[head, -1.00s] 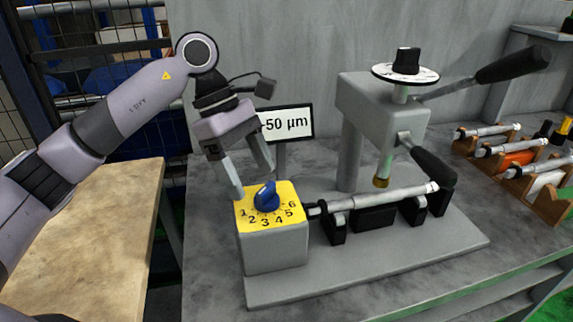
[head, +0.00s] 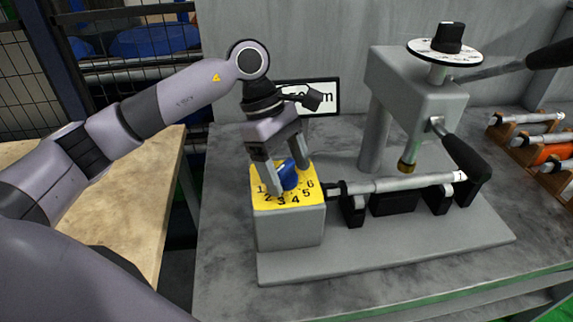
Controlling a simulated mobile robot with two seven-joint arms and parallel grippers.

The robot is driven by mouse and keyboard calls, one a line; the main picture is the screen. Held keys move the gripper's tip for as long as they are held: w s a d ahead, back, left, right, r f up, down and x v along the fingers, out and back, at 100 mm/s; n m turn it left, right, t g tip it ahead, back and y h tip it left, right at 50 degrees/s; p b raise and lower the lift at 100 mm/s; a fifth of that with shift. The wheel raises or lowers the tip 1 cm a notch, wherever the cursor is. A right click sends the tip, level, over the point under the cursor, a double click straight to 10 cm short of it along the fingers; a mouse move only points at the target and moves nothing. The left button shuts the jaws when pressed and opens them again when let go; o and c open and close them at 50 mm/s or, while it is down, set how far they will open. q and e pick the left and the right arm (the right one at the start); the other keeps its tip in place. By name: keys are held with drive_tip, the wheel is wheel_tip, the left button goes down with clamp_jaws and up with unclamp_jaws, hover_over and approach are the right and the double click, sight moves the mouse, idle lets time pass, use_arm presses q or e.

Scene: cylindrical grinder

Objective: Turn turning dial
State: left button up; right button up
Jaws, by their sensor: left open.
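The blue turning dial (head: 288,176) sits on a yellow face (head: 263,205) marked 1 to 6, on top of a grey block (head: 291,229). My left gripper (head: 288,181) points down over the dial. Its jaws are apart, with one finger on the near left side of the dial and the other on the far right side. I cannot tell whether the fingers touch the dial. The near finger covers part of the dial and its face. My right gripper is not in view.
A grinder head (head: 414,85) with a black dial (head: 448,38) and a black-handled lever (head: 464,157) stands to the right. A metal shaft (head: 405,184) lies on black supports beside the block. A sign (head: 322,97) stands behind my gripper. Shafts in wooden holders are at far right.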

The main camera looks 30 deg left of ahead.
use_arm(q)
drive_tip(key=c, duration=1)
drive_tip(key=shift+o, duration=0.2)
drive_tip(key=shift+f+n+t+b, duration=0.1)
drive_tip(key=shift+n+t+b, duration=0.2)
drive_tip(key=shift+n+b, duration=0.45)
drive_tip(key=n+t+b, duration=0.1)
drive_tip(key=n, duration=0.1)
drive_tip(key=shift+w+n, duration=0.1)
drive_tip(key=shift+n, duration=0.25)
drive_tip(key=shift+n+b, duration=0.35)
drive_tip(key=shift+n, duration=0.15)
drive_tip(key=shift+t, duration=0.3)
drive_tip(key=shift+n, duration=0.4)
drive_tip(key=o, duration=1)
drive_tip(key=shift+c, duration=0.2)
